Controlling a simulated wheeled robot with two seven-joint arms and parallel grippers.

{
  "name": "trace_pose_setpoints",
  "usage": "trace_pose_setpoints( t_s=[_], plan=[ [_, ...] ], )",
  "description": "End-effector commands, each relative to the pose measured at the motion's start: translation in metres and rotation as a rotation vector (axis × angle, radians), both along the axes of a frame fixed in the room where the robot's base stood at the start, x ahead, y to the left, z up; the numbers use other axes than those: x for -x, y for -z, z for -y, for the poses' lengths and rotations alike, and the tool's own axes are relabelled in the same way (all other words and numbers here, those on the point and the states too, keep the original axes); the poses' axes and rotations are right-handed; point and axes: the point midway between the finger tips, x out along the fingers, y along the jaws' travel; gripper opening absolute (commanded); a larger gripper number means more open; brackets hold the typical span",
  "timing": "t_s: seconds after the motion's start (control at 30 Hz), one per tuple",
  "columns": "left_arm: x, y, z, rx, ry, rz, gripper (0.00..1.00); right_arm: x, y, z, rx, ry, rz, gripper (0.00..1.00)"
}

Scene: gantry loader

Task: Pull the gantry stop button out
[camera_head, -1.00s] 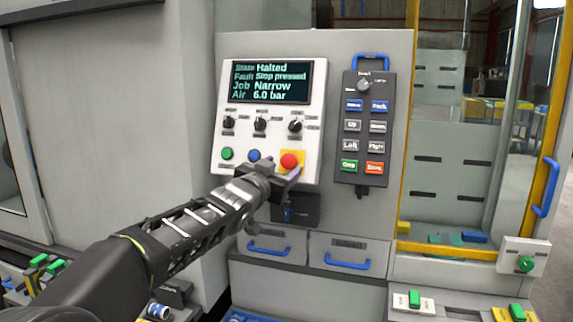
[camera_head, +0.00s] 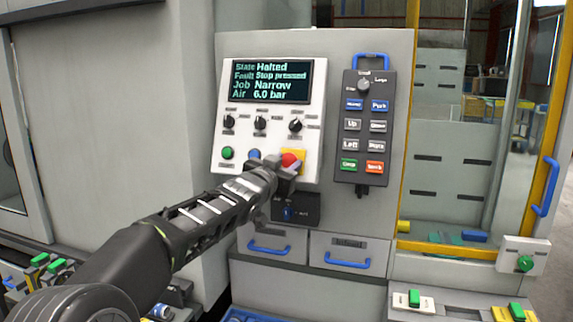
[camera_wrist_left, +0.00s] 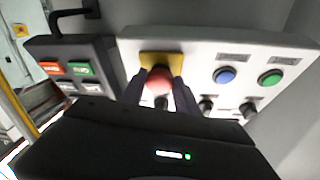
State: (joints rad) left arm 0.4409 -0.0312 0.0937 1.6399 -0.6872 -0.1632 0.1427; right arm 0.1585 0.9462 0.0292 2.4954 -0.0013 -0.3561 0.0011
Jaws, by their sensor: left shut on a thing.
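The gantry stop button (camera_head: 289,160) is a red mushroom head on a yellow square plate, at the lower right of the white control panel (camera_head: 316,118). Its top shows above my left gripper (camera_head: 287,168), which covers the lower part. In the left wrist view the red button (camera_wrist_left: 159,80) sits between the two dark fingers of the left gripper (camera_wrist_left: 160,86), which are shut on its sides. The display (camera_head: 271,82) reads Halted and Stop pressed. My right gripper is in neither view.
A blue button (camera_head: 254,155) and a green button (camera_head: 227,153) sit left of the stop button. A dark pendant (camera_head: 363,128) with several keys hangs to the right. Two drawers with blue handles (camera_head: 347,262) lie below. A yellow-framed window (camera_head: 407,170) stands at the right.

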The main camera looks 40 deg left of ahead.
Motion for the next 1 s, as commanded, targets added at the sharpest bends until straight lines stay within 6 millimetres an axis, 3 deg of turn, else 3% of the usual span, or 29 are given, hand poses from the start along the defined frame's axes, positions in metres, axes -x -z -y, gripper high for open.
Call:
trace_pose_setpoints(
  t_s=[0.3,1.0],
  plan=[
    [0.0001,0.0,-0.0001,0.0,0.0,0.0,0.0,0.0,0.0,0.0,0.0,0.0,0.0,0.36],
    [0.0001,0.0,-0.0002,0.0,0.0,0.0,0.0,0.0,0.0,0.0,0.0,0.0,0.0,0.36]
  ],
)
